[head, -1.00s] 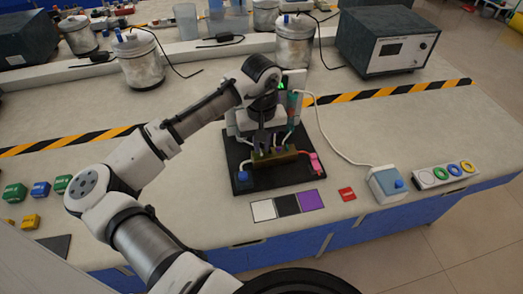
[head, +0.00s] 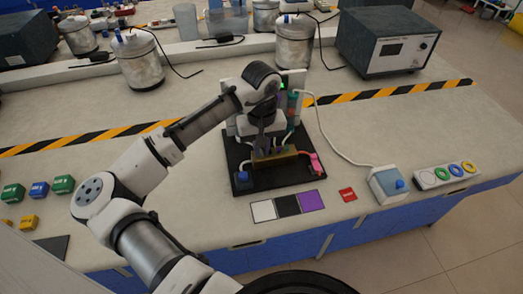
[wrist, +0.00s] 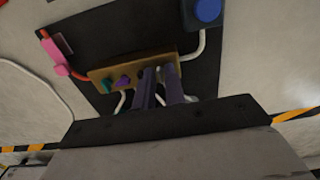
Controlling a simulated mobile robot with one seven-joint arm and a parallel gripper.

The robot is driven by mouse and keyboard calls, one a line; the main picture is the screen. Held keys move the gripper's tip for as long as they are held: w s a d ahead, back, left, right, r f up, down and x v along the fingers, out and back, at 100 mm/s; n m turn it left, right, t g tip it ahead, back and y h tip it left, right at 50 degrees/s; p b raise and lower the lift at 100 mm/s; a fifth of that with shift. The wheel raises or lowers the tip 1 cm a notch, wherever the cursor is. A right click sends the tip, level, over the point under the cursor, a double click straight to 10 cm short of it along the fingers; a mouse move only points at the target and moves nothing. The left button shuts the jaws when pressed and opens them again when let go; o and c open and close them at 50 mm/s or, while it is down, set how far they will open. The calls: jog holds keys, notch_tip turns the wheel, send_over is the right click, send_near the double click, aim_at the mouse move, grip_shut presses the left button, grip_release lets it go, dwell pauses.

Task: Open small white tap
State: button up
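A brass-coloured block (head: 290,156) with small taps and pipes sits on a black board (head: 245,157); the block (wrist: 105,72) also shows in the wrist view. A teal tap (wrist: 107,86) and a purple tap (wrist: 123,82) stick out of it. My gripper (wrist: 160,76) is at the block, beside the purple tap, with its two fingers a small gap apart. My gripper (head: 262,146) is above the block in the head view.
A pink fitting (head: 316,163) and a blue knob (head: 242,177) flank the block, with pipes between. White, black and purple squares (head: 288,205) lie in front. A blue-buttoned box (head: 388,185) stands right, with a cable running to the panel behind the board.

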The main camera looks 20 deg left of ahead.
jog(key=shift+r+p, duration=0.3)
jog(key=shift+p, duration=0.15)
dwell(0.3)
grip_shut()
jog(key=shift+r+n+p, duration=0.25)
jog(key=shift+n+p, duration=0.45)
jog(key=shift+p, duration=0.05)
jog(key=n+p, duration=0.3)
jog(key=n, duration=0.1)
jog(key=shift+f+n+p, duration=0.25)
jog(key=shift+n+p, duration=0.15)
jog(key=shift+n, duration=0.4)
